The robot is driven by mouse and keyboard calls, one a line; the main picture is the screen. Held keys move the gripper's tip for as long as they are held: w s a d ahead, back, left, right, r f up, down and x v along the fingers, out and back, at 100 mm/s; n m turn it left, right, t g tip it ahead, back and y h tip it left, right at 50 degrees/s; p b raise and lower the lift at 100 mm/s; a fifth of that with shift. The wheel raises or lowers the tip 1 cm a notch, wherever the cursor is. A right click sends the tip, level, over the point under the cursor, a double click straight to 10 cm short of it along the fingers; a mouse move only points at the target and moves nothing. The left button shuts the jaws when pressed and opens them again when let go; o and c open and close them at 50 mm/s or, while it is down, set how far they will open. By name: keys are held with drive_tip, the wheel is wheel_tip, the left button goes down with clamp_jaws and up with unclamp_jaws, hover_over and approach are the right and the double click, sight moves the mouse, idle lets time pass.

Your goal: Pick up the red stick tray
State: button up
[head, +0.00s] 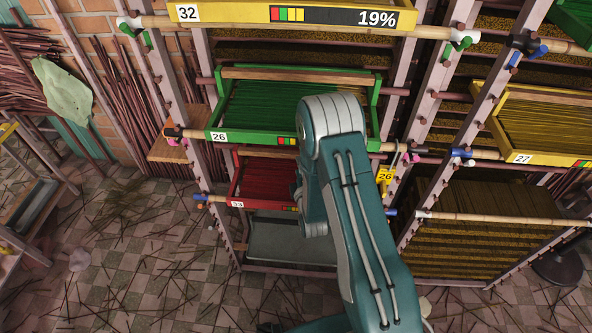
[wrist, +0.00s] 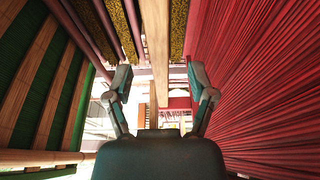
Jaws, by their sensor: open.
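The red stick tray (head: 264,207), labelled 33, sits low in the rack, under the green tray (head: 245,136) labelled 26. It is filled with red sticks, and my arm hides its right part in the head view. My gripper is hidden behind my arm there. In the wrist view my gripper (wrist: 158,82) is open and empty, its two fingers spread apart. A pale wooden bar (wrist: 155,40) shows in line with the gap between them; contact cannot be told. The red sticks (wrist: 265,75) fill the right side, close by.
A yellow tray (head: 290,15) labelled 32 is above, and another yellow tray (head: 540,125) labelled 27 is at the right. Rack posts (head: 207,165) and projecting bamboo poles flank the red tray. A grey tray (head: 285,240) lies below. Loose sticks litter the tiled floor.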

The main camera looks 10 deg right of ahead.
sight(296, 155)
drive_tip(key=w, duration=0.5)
drive_tip(key=shift+w+d, duration=0.2)
clamp_jaws()
